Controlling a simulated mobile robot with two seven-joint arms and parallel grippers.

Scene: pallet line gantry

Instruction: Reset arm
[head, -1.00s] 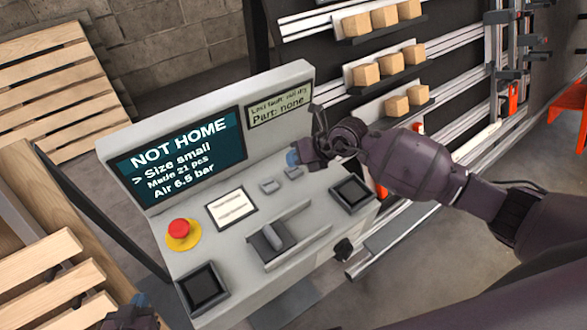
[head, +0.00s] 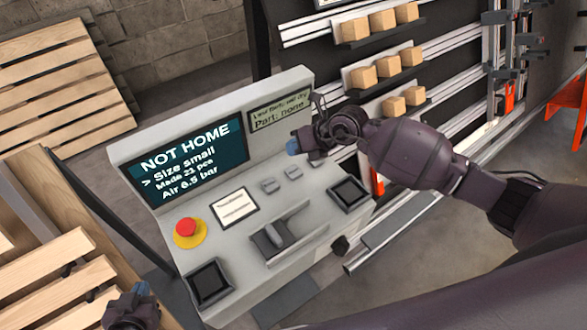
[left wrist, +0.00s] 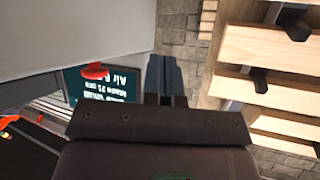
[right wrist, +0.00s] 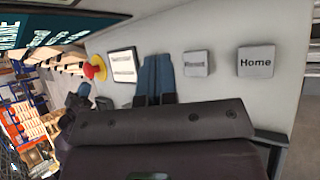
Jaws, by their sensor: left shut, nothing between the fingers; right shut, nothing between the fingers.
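The grey control panel (head: 300,215) has a screen (head: 185,157) reading "NOT HOME", "Size small", "Made 21 pcs", "Air 6.5 bar". A small display (head: 280,111) reads "Part: none". The panel has a row of grey buttons; the right wrist view shows a "Home" button (right wrist: 256,61) and a blurred-label button (right wrist: 196,64). My right gripper (head: 293,146) is shut and empty, above the buttons and apart from them; its blue fingertips (right wrist: 156,72) lie between the card and the blurred button in the right wrist view. My left gripper (head: 141,290) is shut and empty, left of the panel; its fingertips (left wrist: 165,72) point past the panel's edge.
A red stop button (head: 186,228) on a yellow base, a label card (head: 234,207), a lever (head: 268,239) and black square pads (head: 208,284) (head: 349,193) are on the panel. Wooden pallets (head: 60,80) stand at left. Racks with wooden blocks (head: 388,67) stand behind.

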